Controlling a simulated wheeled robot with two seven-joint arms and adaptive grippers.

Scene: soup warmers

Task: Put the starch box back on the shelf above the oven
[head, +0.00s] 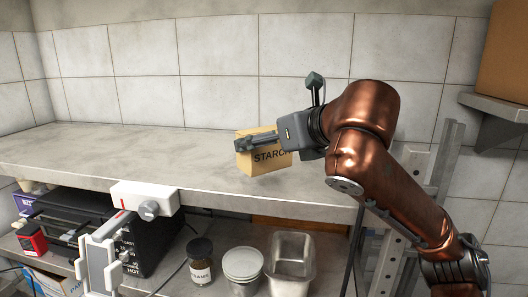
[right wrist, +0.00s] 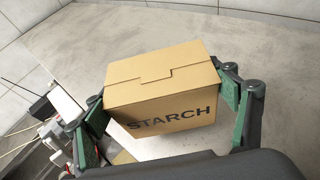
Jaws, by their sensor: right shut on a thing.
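The starch box (head: 256,160) is a tan carton with STARCH printed on its side. It sits at or just above the grey shelf (head: 100,155), near its front edge; I cannot tell whether it touches. My right gripper (head: 262,141) is shut on it. In the right wrist view the box (right wrist: 160,88) is between the two green-and-black fingers, its lid closed. The black oven (head: 152,243) stands below the shelf at left, partly hidden. My left gripper is not in view.
A small wall shelf (head: 500,106) at right holds a brown box (head: 505,55). The grey shelf is clear to the left and behind.

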